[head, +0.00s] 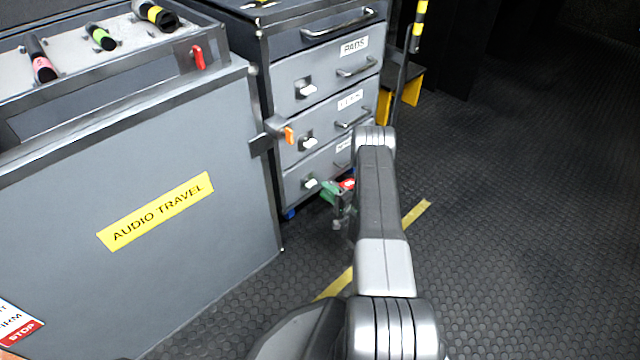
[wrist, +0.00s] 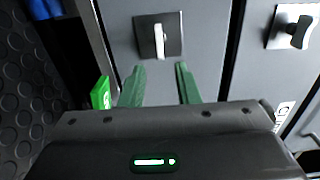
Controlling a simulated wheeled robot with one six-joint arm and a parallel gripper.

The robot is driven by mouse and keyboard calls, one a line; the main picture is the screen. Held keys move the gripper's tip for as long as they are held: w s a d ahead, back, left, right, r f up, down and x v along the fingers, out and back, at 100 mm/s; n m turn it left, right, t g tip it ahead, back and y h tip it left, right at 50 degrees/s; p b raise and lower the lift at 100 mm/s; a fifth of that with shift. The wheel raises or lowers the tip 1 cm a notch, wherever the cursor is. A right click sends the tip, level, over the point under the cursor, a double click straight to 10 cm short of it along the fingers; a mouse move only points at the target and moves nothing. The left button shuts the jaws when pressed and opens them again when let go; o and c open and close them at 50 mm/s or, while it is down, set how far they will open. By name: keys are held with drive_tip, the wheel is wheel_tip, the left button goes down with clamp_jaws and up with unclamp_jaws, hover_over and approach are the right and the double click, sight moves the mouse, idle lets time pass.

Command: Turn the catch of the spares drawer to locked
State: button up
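The lowest drawer (head: 325,172) of the grey cabinet has a label (head: 343,146) that my arm partly covers, so I cannot read it fully. Its catch (head: 311,183) is a pale lever on a dark plate. In the wrist view a catch (wrist: 159,40) with a pale lever on a dark square plate lies just beyond my fingertips. The lever runs up and down in that picture. My gripper (wrist: 160,72) has its two green fingers apart with nothing between them. In the head view my gripper (head: 327,189) is beside the lowest catch, apparently not touching it.
Two drawers above, one labelled PADS (head: 354,46), carry similar catches (head: 306,90) and bar handles (head: 357,67). An orange-tipped latch (head: 289,135) sticks out at the cabinet's left edge. The AUDIO TRAVEL case (head: 160,215) stands close on the left. The floor (head: 520,220) at right is clear.

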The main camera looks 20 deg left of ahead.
drive_tip(key=p+v, duration=0.2)
drive_tip(key=v, duration=0.7)
drive_tip(key=b, duration=0.4)
approach(309, 176)
drive_tip(key=w+a+f, duration=0.1)
drive_tip(key=w+a, duration=0.2)
drive_tip(key=a, duration=0.2)
drive_tip(key=shift+f, duration=0.3)
drive_tip(key=p+v, duration=0.4)
drive_tip(key=v, duration=0.9)
drive_tip(key=w+a+n+b, duration=0.1)
drive_tip(key=a, duration=0.3)
drive_tip(key=w+a+n+b, duration=0.1)
drive_tip(key=w+a+n, duration=0.1)
drive_tip(key=a, duration=0.2)
drive_tip(key=w+a+n+b, duration=0.1)
drive_tip(key=a+b, duration=0.1)
drive_tip(key=a, duration=0.2)
drive_tip(key=shift+w+r+n, duration=0.4)
drive_tip(key=shift+s+a+r+n, duration=0.1)
drive_tip(key=shift+r+n, duration=0.05)
drive_tip(key=shift+n, duration=1)
drive_tip(key=shift+s+a+r+n, duration=0.1)
drive_tip(key=shift+n, duration=1.05)
